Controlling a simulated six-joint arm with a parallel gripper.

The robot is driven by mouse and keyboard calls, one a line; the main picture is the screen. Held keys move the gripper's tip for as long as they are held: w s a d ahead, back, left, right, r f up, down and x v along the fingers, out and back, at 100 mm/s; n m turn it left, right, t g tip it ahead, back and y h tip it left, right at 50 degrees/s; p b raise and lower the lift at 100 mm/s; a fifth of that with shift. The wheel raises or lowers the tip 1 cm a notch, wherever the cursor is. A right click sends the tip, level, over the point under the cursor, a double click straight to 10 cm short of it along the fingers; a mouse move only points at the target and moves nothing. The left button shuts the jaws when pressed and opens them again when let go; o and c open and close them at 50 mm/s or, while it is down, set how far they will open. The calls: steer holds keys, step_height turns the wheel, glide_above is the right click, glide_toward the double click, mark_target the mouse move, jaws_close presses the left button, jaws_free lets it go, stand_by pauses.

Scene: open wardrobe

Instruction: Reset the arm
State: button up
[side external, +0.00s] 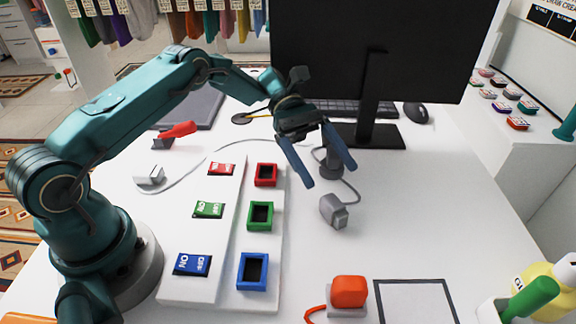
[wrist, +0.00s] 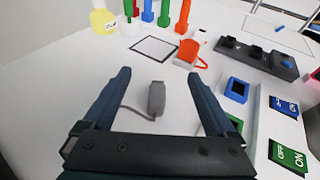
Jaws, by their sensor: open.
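My teal arm reaches over the white desk. My gripper (side external: 325,168) is open and empty, its two blue fingers spread and pointing down above the desk in front of the monitor stand. In the wrist view my gripper (wrist: 158,95) shows both fingers apart, with a small grey block on a cable (wrist: 156,98) seen between them. That grey block (side external: 334,210) lies on the desk, below and a little right of the fingers in the side view. Nothing is held.
A white switch panel (side external: 231,225) carries red, green and blue ON/OFF switches and frames. The monitor (side external: 380,45), keyboard (side external: 345,108) and mouse (side external: 416,112) stand behind. An orange object (side external: 349,291), a black-bordered square (side external: 415,303) and bottles (side external: 550,290) are at the front right.

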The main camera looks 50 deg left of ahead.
steer(key=shift+a+r, duration=0.1)
steer(key=shift+r, duration=0.05)
steer(key=s+d+r+m+t+y, duration=0.1)
steer(key=s+r+m+y, duration=0.25)
steer(key=r, duration=0.35)
steer(key=s+d+r+m+t+y, duration=0.1)
steer(key=s+r+m+t+y, duration=0.15)
steer(key=s+r, duration=0.4)
steer(key=s+a+f+m+t+y, duration=0.5)
steer(key=s+a+m+t+y, duration=0.1)
steer(key=s+a+m+y, duration=0.2)
steer(key=shift+s+a+f+m, duration=0.2)
steer(key=shift+a+m, duration=0.3)
steer(key=shift+a, duration=0.4)
